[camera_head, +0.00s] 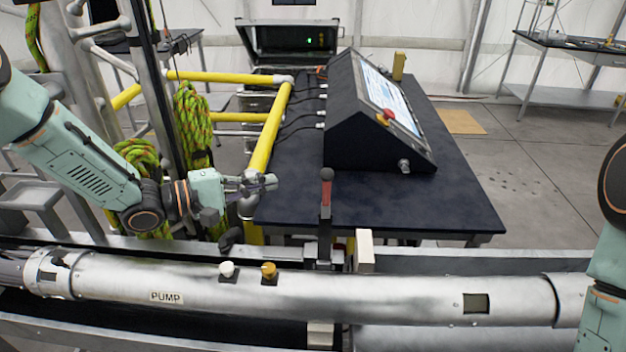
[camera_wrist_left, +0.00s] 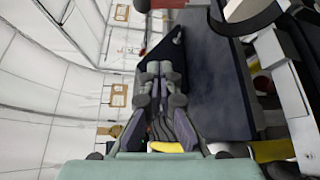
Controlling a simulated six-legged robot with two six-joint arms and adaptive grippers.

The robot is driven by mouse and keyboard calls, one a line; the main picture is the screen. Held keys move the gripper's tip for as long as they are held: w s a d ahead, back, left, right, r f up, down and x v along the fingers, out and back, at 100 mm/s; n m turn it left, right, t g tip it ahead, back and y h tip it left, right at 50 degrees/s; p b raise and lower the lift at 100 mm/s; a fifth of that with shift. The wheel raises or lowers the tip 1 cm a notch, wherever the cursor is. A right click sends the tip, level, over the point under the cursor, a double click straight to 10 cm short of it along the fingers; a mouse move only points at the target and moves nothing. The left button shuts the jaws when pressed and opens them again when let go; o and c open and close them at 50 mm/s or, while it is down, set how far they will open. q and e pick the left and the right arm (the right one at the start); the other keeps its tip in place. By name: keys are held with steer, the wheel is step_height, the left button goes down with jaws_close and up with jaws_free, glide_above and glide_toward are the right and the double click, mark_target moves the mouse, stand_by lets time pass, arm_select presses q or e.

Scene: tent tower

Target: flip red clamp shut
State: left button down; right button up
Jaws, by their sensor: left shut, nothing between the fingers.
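The red clamp (camera_head: 326,190) stands behind the silver pump tube (camera_head: 380,300), its red-tipped handle upright. My left gripper (camera_head: 270,182) is shut and empty. In the head view it is left of the clamp handle, at about the height of the red grip, with a gap between them. Its closed fingers also show in the left wrist view (camera_wrist_left: 160,72), where I cannot make out the clamp clearly. My right arm shows at the right edge of the head view, but its gripper is out of frame.
A dark table (camera_head: 450,205) with a sloped control console (camera_head: 350,125) stands behind the clamp. Yellow rails (camera_head: 266,140) and green rope (camera_head: 192,115) are close behind my left arm. A white block (camera_head: 364,250) is right of the clamp. White and orange knobs sit on the tube.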

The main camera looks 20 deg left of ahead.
arm_select(q)
steer(key=p, duration=0.1)
glide_above(326, 213)
steer(key=w+a, duration=0.2)
steer(key=a, duration=0.1)
steer(key=shift+a+f, duration=0.1)
steer(key=shift+a, duration=0.05)
stand_by(0.5)
steer(key=shift+w+f, duration=0.1)
steer(key=shift+w, duration=0.05)
